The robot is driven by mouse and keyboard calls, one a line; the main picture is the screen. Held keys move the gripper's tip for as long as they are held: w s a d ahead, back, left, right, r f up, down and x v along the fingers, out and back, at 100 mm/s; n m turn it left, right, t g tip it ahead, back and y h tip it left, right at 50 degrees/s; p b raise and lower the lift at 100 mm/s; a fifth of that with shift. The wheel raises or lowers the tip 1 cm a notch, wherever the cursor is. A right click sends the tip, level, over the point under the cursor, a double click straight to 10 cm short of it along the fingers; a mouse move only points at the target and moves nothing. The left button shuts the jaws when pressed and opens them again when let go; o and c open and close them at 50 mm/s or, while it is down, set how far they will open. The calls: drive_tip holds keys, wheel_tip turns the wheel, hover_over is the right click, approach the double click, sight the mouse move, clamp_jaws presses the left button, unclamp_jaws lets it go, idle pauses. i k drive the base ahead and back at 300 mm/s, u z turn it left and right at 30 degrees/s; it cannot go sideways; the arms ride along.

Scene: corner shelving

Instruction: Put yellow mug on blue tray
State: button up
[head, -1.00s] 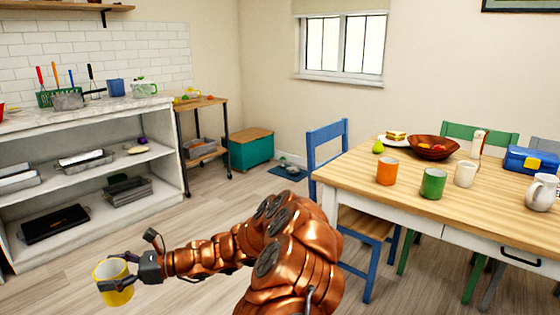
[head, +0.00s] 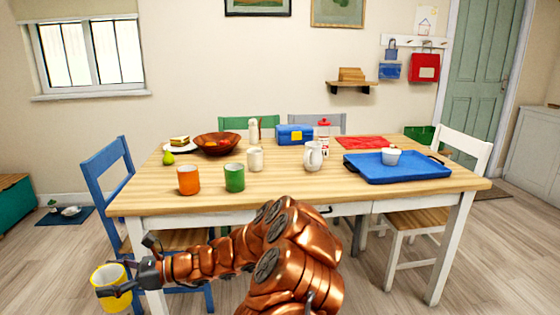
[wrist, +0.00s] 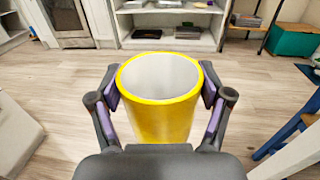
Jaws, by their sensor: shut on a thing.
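The yellow mug (head: 110,286) is held upright by my gripper (head: 127,290) at the lower left of the head view, left of the table's front and apart from it. In the wrist view the yellow mug (wrist: 160,112) sits between the two fingers of my gripper (wrist: 160,97), which press on its sides; its pale inside looks empty.
The wooden table (head: 300,190) also bears an orange mug (head: 188,180), a green mug (head: 234,178), a white mug (head: 255,159), a white jug (head: 313,155) and a blue box (head: 294,135). A blue chair (head: 106,170) stands at its left. The tray's front and left are bare.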

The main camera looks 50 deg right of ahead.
sight(374, 170)
drive_tip(key=z, duration=1.6)
